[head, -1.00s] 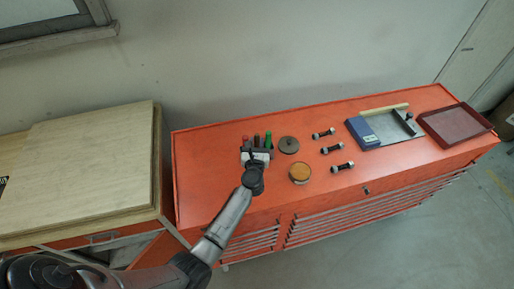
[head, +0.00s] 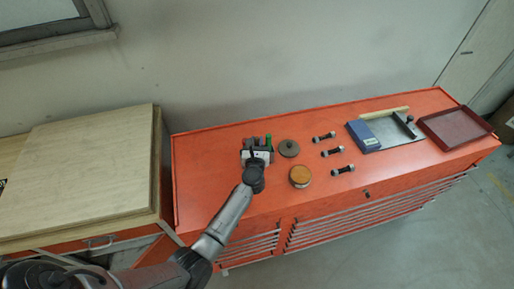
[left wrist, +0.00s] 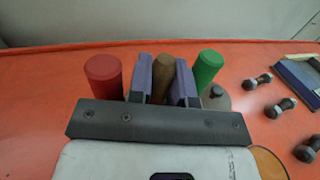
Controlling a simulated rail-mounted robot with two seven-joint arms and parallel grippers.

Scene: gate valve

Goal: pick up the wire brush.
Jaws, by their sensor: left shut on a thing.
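The wire brush shows only as a brown handle (left wrist: 164,76), upright in the left wrist view; its bristle end is hidden. My left gripper (left wrist: 163,85) is shut on it, one finger on each side. In the head view the same gripper (head: 256,143) is over the left part of the orange cabinet top and mostly covers the brush. Whether the brush touches the top cannot be seen. My right gripper is not in view.
A red handle (left wrist: 103,73) and a green handle (left wrist: 208,70) stand close on either side. A dark disc (head: 289,148), a round tin (head: 300,176), several bolts (head: 332,152), a blue box (head: 362,135) and a red tray (head: 456,126) lie to the right on the cabinet top (head: 215,180).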

